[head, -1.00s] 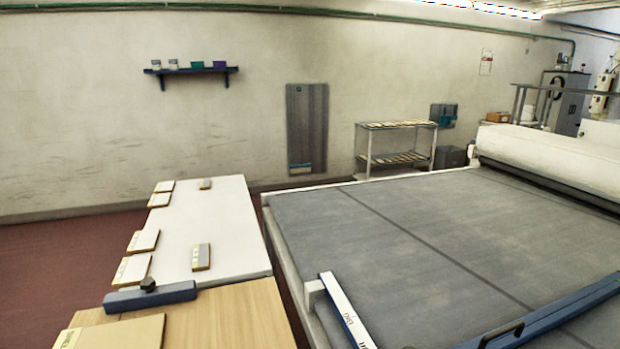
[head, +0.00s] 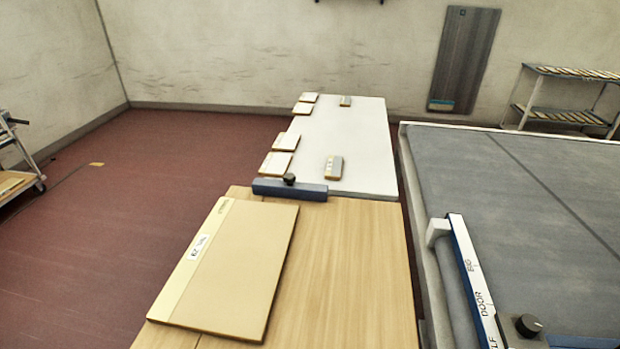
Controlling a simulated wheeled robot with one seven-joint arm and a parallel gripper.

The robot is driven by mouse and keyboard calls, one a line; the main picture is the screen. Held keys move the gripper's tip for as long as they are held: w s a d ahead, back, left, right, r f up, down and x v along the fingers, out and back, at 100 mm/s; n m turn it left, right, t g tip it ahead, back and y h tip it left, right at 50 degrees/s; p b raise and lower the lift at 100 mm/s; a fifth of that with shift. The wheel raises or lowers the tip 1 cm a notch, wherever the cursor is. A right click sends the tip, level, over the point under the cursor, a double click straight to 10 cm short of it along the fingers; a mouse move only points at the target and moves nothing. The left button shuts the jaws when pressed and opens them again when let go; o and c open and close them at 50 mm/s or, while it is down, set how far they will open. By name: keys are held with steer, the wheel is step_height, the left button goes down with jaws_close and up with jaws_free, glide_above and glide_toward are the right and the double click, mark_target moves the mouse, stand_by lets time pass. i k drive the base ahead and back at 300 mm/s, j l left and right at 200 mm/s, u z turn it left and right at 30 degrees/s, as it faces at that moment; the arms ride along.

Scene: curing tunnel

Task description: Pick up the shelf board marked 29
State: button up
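A large flat pale tan board (head: 235,275) lies on the wooden table (head: 345,285) in the lower middle of the head view. A lighter strip runs along its left edge. The strip bears a white label (head: 199,247) with dark marks, possibly 29, too small to read surely, and a greenish mark near the far corner. Nothing lies on top of the board. My gripper is not in view.
A blue bar (head: 302,192) with a black knob crosses the table behind the board. A white tabletop (head: 350,128) beyond holds several small boards and two grey blocks. The grey conveyor bed (head: 510,190), with a lettered rail (head: 474,275), stands right. Red floor (head: 190,150) is open left.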

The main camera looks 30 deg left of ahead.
mark_target(226, 284)
steer(key=u, duration=1.2)
steer(key=k, duration=0.7)
steer(key=k+z, duration=0.2)
steer(key=z, duration=0.15)
steer(key=k+z, duration=0.15)
steer(key=z, duration=0.2)
steer(key=k+l+z, duration=0.15)
steer(key=z, duration=0.2)
steer(key=i+j, duration=0.15)
steer(key=j, duration=0.45)
steer(key=i+j+z, duration=0.15)
steer(key=j, duration=0.45)
steer(key=i+j, duration=0.1)
steer(key=j, duration=0.5)
steer(key=i+j+z, duration=0.15)
steer(key=j, duration=0.45)
steer(key=i+j, duration=0.1)
steer(key=j, duration=1.05)
steer(key=i+j, duration=0.15)
steer(key=j, duration=0.4)
steer(key=i+j, duration=0.1)
steer(key=j, duration=1.05)
steer(key=i+j, duration=0.15)
steer(key=j, duration=0.45)
